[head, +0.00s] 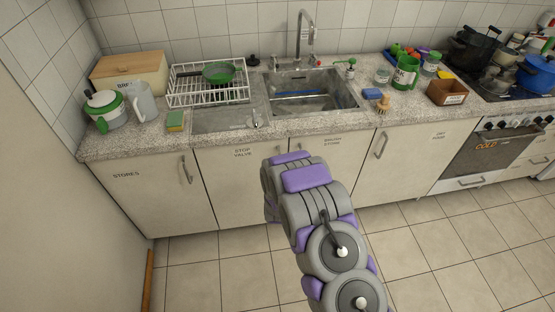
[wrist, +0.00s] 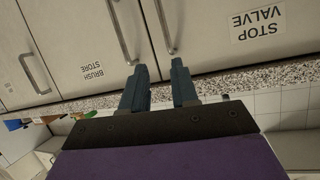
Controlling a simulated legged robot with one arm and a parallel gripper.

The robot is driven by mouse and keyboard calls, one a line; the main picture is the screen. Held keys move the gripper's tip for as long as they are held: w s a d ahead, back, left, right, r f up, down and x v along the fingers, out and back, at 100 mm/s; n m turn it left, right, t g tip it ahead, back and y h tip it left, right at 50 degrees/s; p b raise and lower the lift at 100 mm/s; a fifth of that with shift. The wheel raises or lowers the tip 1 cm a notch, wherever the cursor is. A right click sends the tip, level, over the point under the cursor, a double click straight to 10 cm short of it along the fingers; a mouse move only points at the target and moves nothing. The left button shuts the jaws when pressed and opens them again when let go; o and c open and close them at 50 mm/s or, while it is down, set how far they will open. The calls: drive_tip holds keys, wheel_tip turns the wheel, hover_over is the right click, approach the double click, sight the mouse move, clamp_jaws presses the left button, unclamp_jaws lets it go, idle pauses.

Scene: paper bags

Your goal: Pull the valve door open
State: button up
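The valve door, marked STOP VALVE, is a cream cupboard door (head: 225,185) below the sink, and it looks shut. In the wrist view, which is upside down, the door (wrist: 212,50) is at the right with its label. Its metal bar handle (wrist: 163,24) runs down the picture and ends close to the right fingertip. My gripper (wrist: 159,66) is open, with its two blue-grey fingers apart and nothing seen held between them. I cannot tell whether a finger touches the handle. In the head view my arm hides the gripper and this handle.
The BRUSH STORE door (wrist: 85,45) with its own similar handle (wrist: 121,32) is right beside the valve door. A speckled worktop (head: 150,148) with a sink (head: 312,92) overhangs the doors. The STORES door (head: 140,195) is at the left. The tiled floor (head: 215,265) in front is clear.

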drive_tip(key=s+a+f+n+t, duration=0.1)
drive_tip(key=s+a+f+t, duration=0.1)
drive_tip(key=s+f+t, duration=0.4)
drive_tip(key=shift+g+y, duration=0.3)
drive_tip(key=shift+g, duration=0.6)
drive_tip(key=w+b, duration=0.1)
drive_tip(key=w, duration=0.8)
drive_tip(key=w+b, duration=0.1)
drive_tip(key=w, duration=0.8)
drive_tip(key=shift+w+f+b, duration=0.2)
drive_tip(key=shift+w+b, duration=0.15)
drive_tip(key=shift+b, duration=0.05)
drive_tip(key=shift+d, duration=0.1)
drive_tip(key=shift+c, duration=0.6)
drive_tip(key=shift+a, duration=0.25)
clamp_jaws()
drive_tip(key=shift+f, duration=0.1)
